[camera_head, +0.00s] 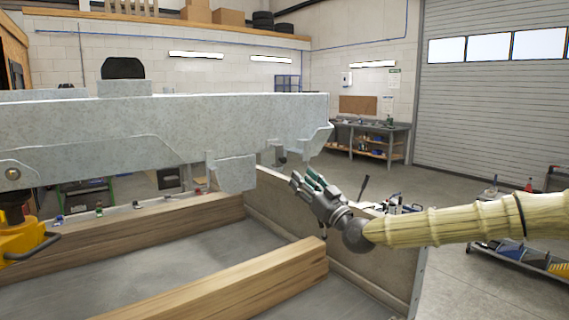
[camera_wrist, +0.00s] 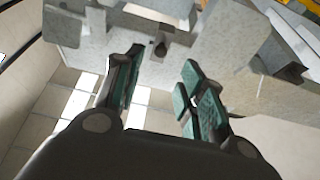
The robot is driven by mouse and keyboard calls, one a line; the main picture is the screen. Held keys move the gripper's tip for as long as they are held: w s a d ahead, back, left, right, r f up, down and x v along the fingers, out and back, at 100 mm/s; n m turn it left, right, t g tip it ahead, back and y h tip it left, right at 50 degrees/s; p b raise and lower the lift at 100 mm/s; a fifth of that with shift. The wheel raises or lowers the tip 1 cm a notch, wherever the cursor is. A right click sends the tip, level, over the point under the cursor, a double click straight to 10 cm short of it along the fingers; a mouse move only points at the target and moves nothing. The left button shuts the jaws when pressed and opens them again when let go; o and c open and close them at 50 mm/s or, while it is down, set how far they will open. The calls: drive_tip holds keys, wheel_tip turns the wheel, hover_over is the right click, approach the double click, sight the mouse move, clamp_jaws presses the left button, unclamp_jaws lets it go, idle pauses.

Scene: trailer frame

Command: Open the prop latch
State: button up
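The grey galvanised trailer frame (camera_head: 180,125) spans the left of the head view, with a bracket plate (camera_head: 232,174) hanging from its underside. My gripper (camera_head: 305,182) is below and right of that plate, by the end of the frame. In the wrist view my gripper (camera_wrist: 163,64) is open, its green-padded fingers apart with nothing held between them. A small dark rounded peg (camera_wrist: 160,47) on grey metal shows between and just beyond the fingertips; it may be part of the prop latch, but I cannot tell. Whether the fingers touch it is unclear.
Wooden beams (camera_head: 235,282) lie below the frame, beside an upright grey panel (camera_head: 285,214). A yellow part (camera_head: 22,240) stands at the left edge. A low tool cart (camera_head: 520,258) is at the right. The floor before the shutter door (camera_head: 495,110) is mostly clear.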

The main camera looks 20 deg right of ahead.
sight(285, 161)
drive_tip(key=p+x, duration=0.4)
drive_tip(key=x, duration=0.6)
drive_tip(key=shift+w+a+r, duration=0.1)
drive_tip(key=shift+w+r, duration=0.05)
drive_tip(key=shift+w, duration=0.15)
clamp_jaws()
